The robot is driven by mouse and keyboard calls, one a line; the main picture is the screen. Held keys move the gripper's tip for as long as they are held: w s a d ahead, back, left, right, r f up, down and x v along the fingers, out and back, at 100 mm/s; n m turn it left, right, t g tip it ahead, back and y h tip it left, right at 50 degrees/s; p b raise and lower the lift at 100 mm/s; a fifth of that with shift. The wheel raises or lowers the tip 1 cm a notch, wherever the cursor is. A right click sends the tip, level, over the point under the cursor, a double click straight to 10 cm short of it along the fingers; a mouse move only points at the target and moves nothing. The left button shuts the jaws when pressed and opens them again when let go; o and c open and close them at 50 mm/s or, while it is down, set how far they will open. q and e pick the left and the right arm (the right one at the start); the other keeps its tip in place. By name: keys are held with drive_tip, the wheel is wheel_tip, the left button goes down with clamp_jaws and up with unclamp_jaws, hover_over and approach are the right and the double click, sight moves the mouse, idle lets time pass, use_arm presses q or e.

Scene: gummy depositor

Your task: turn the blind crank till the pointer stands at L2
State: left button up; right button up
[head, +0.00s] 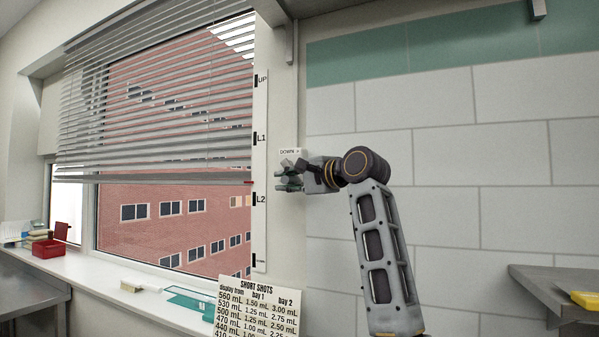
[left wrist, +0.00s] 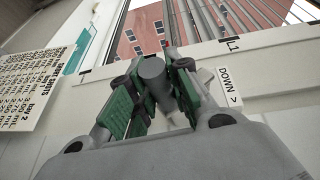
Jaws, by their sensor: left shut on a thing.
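The window blind (head: 155,100) hangs partly lowered. Its red pointer (head: 248,183) stands between the L1 and L2 marks on the white scale strip (head: 260,225), a little above L2 (head: 254,199). My left gripper (head: 287,178) is at the wall just right of the strip, below the DOWN label (head: 289,152). In the left wrist view its green-padded fingers are shut on the grey crank knob (left wrist: 153,70), and the DOWN label (left wrist: 229,86) is to the right. The rest of the crank is mostly hidden by the gripper. My right gripper is not in view.
A SHORT SHOTS chart (head: 257,308) stands below the strip. The window sill (head: 110,285) holds a red box (head: 47,248) and small items. A grey shelf (head: 550,290) with a yellow object (head: 586,299) is at lower right. The tiled wall right of my arm is clear.

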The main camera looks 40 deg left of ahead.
use_arm(q)
drive_tip(key=shift+a+f, duration=0.1)
drive_tip(key=shift+f, duration=0.25)
drive_tip(key=shift+s+a+f, duration=0.15)
drive_tip(key=shift+s+a, duration=0.05)
drive_tip(key=shift+a, duration=0.15)
drive_tip(key=shift+s+a+f+b, duration=0.1)
drive_tip(key=shift+s+a+b, duration=0.1)
drive_tip(key=shift+a, duration=0.2)
drive_tip(key=shift+s+a+f+b, duration=0.1)
drive_tip(key=shift+a+b, duration=0.1)
drive_tip(key=shift+a, duration=0.15)
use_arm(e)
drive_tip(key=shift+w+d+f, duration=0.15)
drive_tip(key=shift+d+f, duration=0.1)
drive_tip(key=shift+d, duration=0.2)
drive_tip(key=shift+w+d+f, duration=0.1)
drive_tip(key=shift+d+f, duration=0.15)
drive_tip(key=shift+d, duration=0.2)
use_arm(q)
drive_tip(key=shift+r, duration=0.1)
drive_tip(key=shift+s+a+r, duration=0.15)
drive_tip(key=shift+s+a, duration=0.05)
drive_tip(key=shift+a, duration=0.45)
drive_tip(key=shift+s+a+r, duration=0.1)
drive_tip(key=shift+s+a, duration=0.1)
drive_tip(key=shift+a, duration=0.4)
